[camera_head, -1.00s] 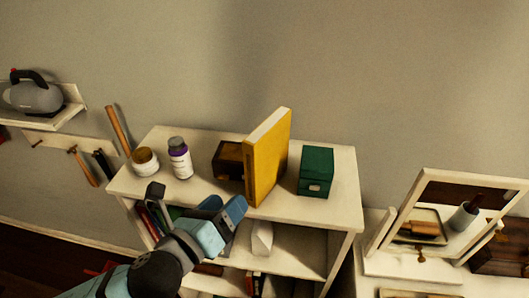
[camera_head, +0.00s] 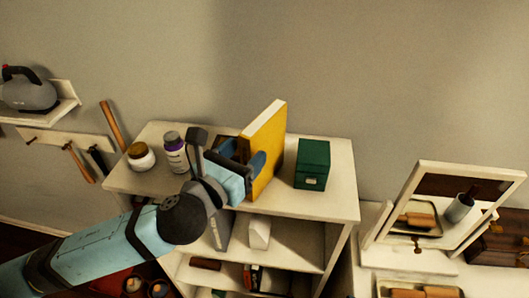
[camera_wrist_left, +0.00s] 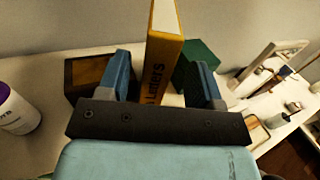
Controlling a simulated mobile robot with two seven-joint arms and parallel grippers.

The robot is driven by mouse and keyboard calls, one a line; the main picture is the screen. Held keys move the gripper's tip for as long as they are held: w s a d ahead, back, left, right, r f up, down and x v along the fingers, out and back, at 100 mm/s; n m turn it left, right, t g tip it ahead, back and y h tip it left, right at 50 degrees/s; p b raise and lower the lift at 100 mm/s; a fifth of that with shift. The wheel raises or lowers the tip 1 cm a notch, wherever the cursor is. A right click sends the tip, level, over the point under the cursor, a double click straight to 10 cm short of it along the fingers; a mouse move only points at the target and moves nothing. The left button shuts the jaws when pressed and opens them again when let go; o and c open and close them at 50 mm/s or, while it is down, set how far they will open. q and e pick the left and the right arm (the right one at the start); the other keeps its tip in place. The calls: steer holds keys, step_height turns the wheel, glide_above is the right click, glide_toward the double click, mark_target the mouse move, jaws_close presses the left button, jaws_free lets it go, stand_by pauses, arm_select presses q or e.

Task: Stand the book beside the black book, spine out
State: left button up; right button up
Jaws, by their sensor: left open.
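The yellow book (camera_head: 266,150) stands upright on top of the white shelf unit; its lettered spine faces my gripper in the left wrist view (camera_wrist_left: 163,68). My left gripper (camera_head: 244,160) is open, with one finger on each side of the book. In the left wrist view both fingers show gaps to the book. A dark grey upright thing (camera_head: 221,230) stands in the compartment below, partly hidden by my arm; I cannot tell whether it is the black book. My right gripper is not in view.
A green box (camera_head: 312,164) stands right of the book, and a brown box (camera_wrist_left: 88,75) left of it. A pale wedge-like thing (camera_head: 259,232) stands in the compartment below.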

mark_target(256, 140)
arm_select(q)
steer(key=b+x, duration=0.1)
steer(key=x, duration=0.3)
steer(key=shift+w+d, duration=0.2)
steer(key=shift+w, duration=0.25)
steer(key=shift+s+r, duration=0.1)
jaws_close()
